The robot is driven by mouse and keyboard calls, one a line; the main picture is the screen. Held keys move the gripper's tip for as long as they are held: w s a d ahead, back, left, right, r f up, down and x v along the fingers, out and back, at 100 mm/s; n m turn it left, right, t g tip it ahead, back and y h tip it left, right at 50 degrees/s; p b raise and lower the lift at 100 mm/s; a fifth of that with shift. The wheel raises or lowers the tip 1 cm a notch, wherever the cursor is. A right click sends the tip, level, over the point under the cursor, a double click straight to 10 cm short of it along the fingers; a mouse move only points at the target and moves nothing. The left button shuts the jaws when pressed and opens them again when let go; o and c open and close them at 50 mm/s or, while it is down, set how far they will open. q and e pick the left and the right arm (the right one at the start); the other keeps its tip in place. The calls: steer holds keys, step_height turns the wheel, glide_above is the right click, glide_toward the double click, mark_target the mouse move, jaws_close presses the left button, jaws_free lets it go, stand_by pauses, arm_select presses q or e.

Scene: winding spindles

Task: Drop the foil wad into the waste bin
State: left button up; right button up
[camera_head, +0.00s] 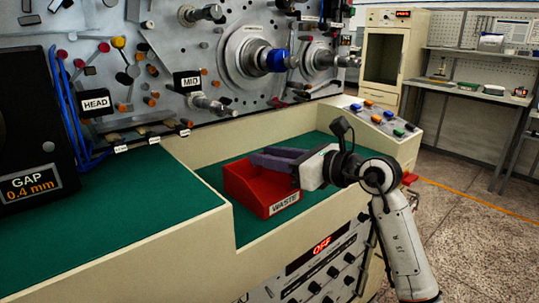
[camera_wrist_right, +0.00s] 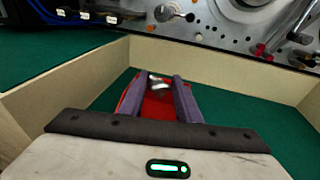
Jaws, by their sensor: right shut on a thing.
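The red waste bin (camera_head: 248,193), labelled WASTE, stands on the green recessed deck in front of the machine. It also shows below the fingers in the right wrist view (camera_wrist_right: 150,106). My right gripper (camera_head: 264,157) reaches in from the right with its purple fingers over the bin's opening. In the right wrist view, a small silvery foil wad (camera_wrist_right: 158,84) is held between the fingers near their tips. The wad is hidden in the head view. My left gripper is not in view.
Cream walls (camera_head: 237,225) edge the recessed deck, with a higher green surface (camera_head: 95,225) at left. The machine face with spindles (camera_head: 205,104) rises behind. A sloped panel of coloured buttons (camera_head: 375,116) is at right. Green deck is free around the bin.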

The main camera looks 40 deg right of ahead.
mark_target(273, 198)
steer(key=shift+f+b, duration=1.25)
steer(key=shift+f, duration=0.65)
steer(key=shift+f+b, duration=0.3)
steer(key=shift+f, duration=0.05)
steer(key=o, duration=1.1)
steer(key=shift+s, duration=0.1)
steer(key=shift+s+d, duration=0.15)
steer(key=shift+s, duration=0.2)
steer(key=v, duration=0.9)
steer(key=shift+s+b, duration=0.2)
steer(key=shift+b, duration=0.2)
